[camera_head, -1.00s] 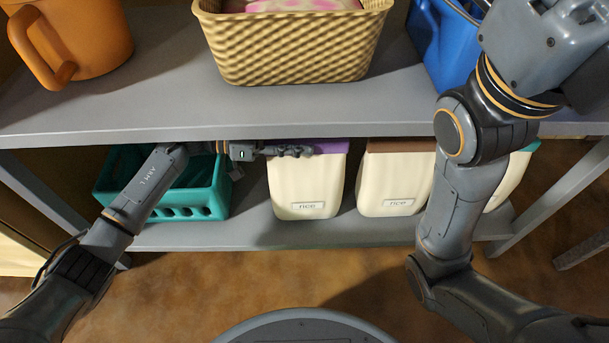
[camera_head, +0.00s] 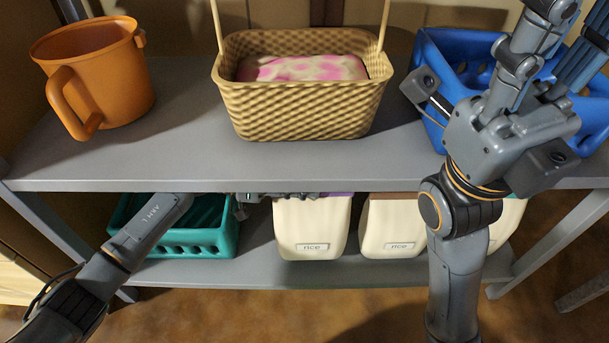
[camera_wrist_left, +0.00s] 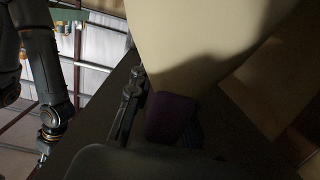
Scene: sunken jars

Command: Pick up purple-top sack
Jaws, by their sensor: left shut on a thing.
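The purple-top sack (camera_head: 312,228), cream with a "rice" label, is upright on the lower shelf level, with its purple top mostly hidden under the upper shelf's edge. My left gripper (camera_head: 283,195) reaches in from the left at its top, largely hidden by that edge. In the left wrist view the purple top (camera_wrist_left: 172,116) lies against the dark gripper finger (camera_wrist_left: 130,103), and the cream body fills the upper middle. The left gripper is shut on the sack's top. I cannot tell whether the sack's base touches the shelf. My right gripper (camera_head: 572,22) is raised at the upper right, open and empty.
A brown-top sack (camera_head: 395,227) stands close to the right, with another sack partly behind my right arm. A teal crate (camera_head: 185,243) is at left. Above, the upper shelf (camera_head: 180,150) holds an orange mug (camera_head: 110,75), a wicker basket (camera_head: 305,112) and a blue crate (camera_head: 430,55).

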